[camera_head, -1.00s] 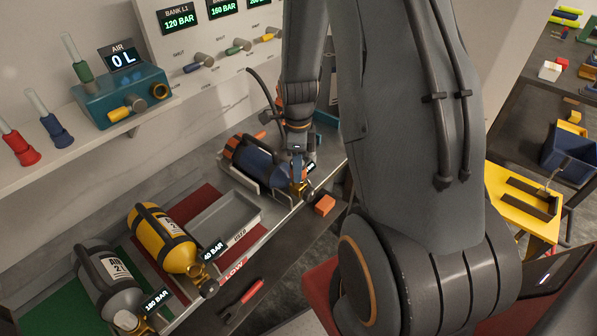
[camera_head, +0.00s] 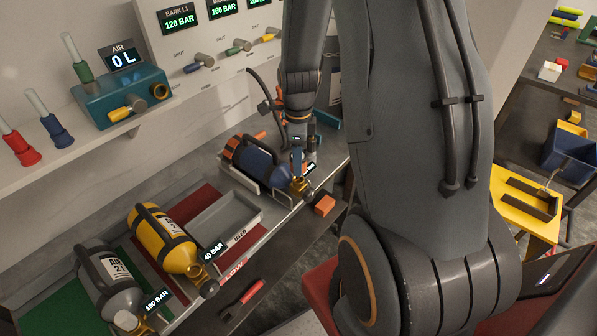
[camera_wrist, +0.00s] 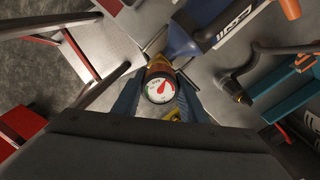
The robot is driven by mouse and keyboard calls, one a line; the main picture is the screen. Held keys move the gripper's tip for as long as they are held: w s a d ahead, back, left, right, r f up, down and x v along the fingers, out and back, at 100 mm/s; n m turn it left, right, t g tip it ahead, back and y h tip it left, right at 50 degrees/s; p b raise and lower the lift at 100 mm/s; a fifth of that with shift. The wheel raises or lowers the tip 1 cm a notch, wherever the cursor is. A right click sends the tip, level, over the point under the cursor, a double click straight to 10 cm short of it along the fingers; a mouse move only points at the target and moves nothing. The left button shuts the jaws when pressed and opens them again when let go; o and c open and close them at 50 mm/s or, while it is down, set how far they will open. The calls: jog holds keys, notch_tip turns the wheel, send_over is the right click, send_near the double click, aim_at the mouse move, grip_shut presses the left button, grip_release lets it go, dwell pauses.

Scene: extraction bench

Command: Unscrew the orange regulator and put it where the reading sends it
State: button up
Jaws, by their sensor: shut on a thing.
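My gripper (camera_head: 298,172) points down at the valve end of a blue cylinder (camera_head: 258,164) with a dark handle, lying in a cradle on the bench. In the wrist view, my gripper (camera_wrist: 160,92) is shut on the orange regulator (camera_wrist: 160,66), which has a round white gauge (camera_wrist: 160,90) with a red needle. The exact reading is too small to tell. The regulator is at the neck of the blue cylinder (camera_wrist: 188,34); I cannot tell how far it is unscrewed. In the head view the gripper mostly hides the regulator.
A grey tray (camera_head: 252,227) stands left of the blue cylinder.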

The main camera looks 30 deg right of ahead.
jog(key=shift+r, duration=0.6)
jog(key=shift+r, duration=0.35)
jog(key=shift+r, duration=0.2)
